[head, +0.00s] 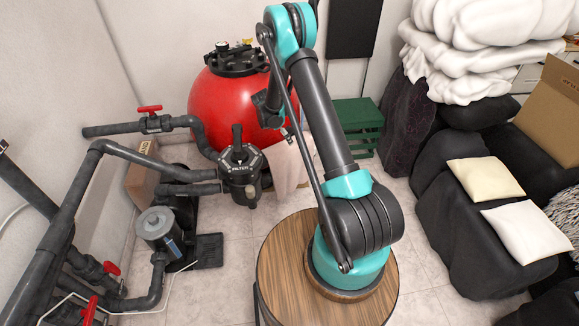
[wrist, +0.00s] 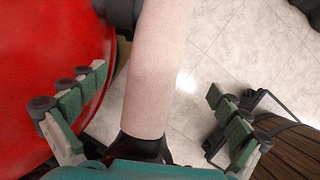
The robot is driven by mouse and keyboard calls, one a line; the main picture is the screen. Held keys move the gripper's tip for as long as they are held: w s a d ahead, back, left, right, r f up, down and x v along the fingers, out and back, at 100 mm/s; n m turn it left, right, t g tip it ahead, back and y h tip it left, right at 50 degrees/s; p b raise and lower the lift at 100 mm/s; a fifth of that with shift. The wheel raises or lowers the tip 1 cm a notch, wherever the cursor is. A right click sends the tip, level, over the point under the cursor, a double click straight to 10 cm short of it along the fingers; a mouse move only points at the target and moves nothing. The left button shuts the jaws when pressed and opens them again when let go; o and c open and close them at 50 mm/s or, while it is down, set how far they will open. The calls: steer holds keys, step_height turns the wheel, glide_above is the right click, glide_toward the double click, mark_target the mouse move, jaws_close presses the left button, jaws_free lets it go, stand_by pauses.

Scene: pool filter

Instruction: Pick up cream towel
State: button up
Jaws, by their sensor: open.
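The cream towel (head: 290,168), pale and slightly pink, hangs in front of the red tank, just right of the dark filter housing, partly hidden by my arm in the head view. In the wrist view the towel (wrist: 160,65) is a long pale strip running down the middle. My gripper (wrist: 157,84) is open, with one green-padded finger on each side of the strip in the picture. I cannot tell whether the towel is within finger depth, and no finger visibly touches it. In the head view my gripper is mostly hidden behind my arm.
The red tank (head: 215,98) is close to the left finger in the wrist view. A dark filter housing (head: 240,175) and grey pipes (head: 150,160) stand left of the towel. A green step stool (head: 355,118) is behind. Tiled floor (head: 225,285) shows in front.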

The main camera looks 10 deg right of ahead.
mark_target(287, 144)
steer(key=shift+x, duration=3.65)
steer(key=shift+s+a+f, duration=0.15)
steer(key=shift+a+f, duration=0.05)
steer(key=shift+f, duration=0.15)
steer(key=c, duration=1.7)
steer(key=shift+r, duration=0.3)
steer(key=shift+s+r, duration=0.15)
steer(key=shift+r, duration=0.25)
